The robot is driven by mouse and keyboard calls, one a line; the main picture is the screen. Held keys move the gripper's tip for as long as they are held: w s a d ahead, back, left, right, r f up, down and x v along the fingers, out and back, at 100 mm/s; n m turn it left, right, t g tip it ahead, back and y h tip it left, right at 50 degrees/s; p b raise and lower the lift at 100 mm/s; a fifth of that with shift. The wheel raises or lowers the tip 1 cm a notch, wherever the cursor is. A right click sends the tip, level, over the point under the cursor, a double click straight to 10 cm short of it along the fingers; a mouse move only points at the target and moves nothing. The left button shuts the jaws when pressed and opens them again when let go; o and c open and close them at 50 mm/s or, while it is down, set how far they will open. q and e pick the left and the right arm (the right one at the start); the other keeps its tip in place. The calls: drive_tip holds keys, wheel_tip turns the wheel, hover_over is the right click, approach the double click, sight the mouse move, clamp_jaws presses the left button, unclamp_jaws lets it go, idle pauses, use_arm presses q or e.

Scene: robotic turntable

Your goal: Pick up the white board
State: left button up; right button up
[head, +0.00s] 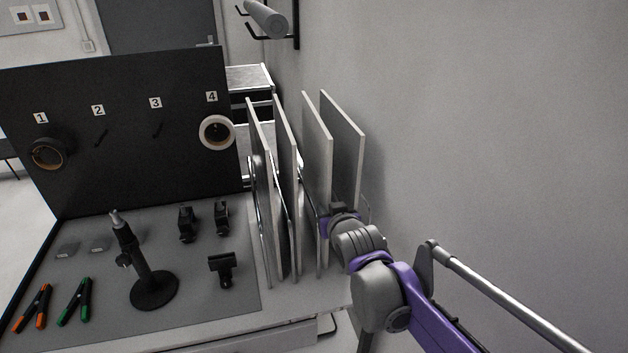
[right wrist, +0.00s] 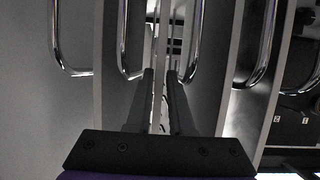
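Several thin pale boards stand upright side by side in a rack of bent metal wires at the right end of the table. I cannot tell from colour which one is the white board; the third from the left (head: 317,150) is nearest my right gripper (head: 338,214). In the right wrist view the two dark fingers (right wrist: 161,85) point in among the boards, apart, with what looks like a narrow board edge between them. The fingers are largely hidden in the head view. My left gripper is not in view.
Neighbouring boards (head: 345,130) and (head: 287,150) stand close on both sides, with chrome wire loops (right wrist: 265,60) between them. A wall (head: 480,120) rises at the right. A black stand (head: 152,285), clamps (head: 75,302) and a black panel (head: 150,170) are to the left.

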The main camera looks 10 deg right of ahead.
sight(322, 202)
drive_tip(key=x, duration=0.5)
drive_tip(key=shift+w+f, duration=0.15)
drive_tip(key=shift+w, duration=0.15)
clamp_jaws()
